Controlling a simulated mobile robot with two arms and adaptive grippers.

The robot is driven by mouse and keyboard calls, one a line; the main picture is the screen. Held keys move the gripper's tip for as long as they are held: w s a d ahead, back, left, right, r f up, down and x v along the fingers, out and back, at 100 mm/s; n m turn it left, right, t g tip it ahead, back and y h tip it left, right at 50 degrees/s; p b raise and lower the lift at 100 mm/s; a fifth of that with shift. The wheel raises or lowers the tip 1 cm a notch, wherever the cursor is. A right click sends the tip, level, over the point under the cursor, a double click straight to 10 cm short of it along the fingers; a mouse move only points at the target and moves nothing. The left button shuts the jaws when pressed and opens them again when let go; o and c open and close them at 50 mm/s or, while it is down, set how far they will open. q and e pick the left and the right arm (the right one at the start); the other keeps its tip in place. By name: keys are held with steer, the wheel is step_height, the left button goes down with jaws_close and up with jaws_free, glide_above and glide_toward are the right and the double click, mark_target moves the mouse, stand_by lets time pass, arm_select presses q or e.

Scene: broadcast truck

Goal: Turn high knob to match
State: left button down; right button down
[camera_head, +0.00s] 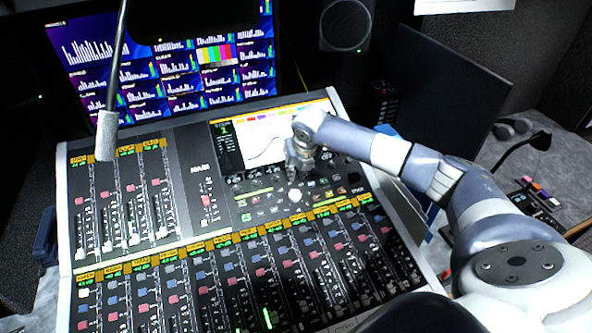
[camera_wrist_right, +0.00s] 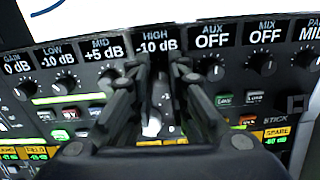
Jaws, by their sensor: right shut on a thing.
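My right gripper (camera_head: 298,166) reaches down onto the knob row below the mixing console's (camera_head: 181,196) screen. In the right wrist view its two dark fingers (camera_wrist_right: 160,72) point at the spot under the HIGH readout (camera_wrist_right: 157,40), which shows -10 dB. The fingers are shut on the high knob, which they mostly hide, so its pointer cannot be read. The neighbouring readouts show gain 0 dB, low -10 dB and mid +5 dB, with aux and mix OFF. The console screen (camera_head: 266,136) shows a curve, partly covered by my wrist. My left gripper is not in view.
Lit buttons lie just below the row. A microphone (camera_head: 107,134) hangs at the left, and a large monitor (camera_head: 170,65) stands behind the console. Faders fill the front.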

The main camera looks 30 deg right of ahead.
steer(key=m+b, duration=0.2)
steer(key=shift+f+m+b, duration=0.2)
steer(key=shift+m+b, duration=0.1)
steer(key=shift+m, duration=0.1)
steer(key=m+b, duration=0.2)
steer(key=m, duration=0.1)
steer(key=shift+m+b, duration=0.3)
steer(key=shift+b, duration=0.05)
steer(key=m+b, duration=0.2)
steer(key=m, duration=0.1)
steer(key=shift+r, duration=0.15)
steer(key=shift+d+m+b, duration=0.1)
steer(key=shift+m+b, duration=0.25)
steer(key=shift+m, duration=0.55)
steer(key=shift+r, duration=0.1)
steer(key=c, duration=1.5)
jaws_free()
steer(key=shift+s, duration=0.1)
steer(key=shift+c, duration=0.2)
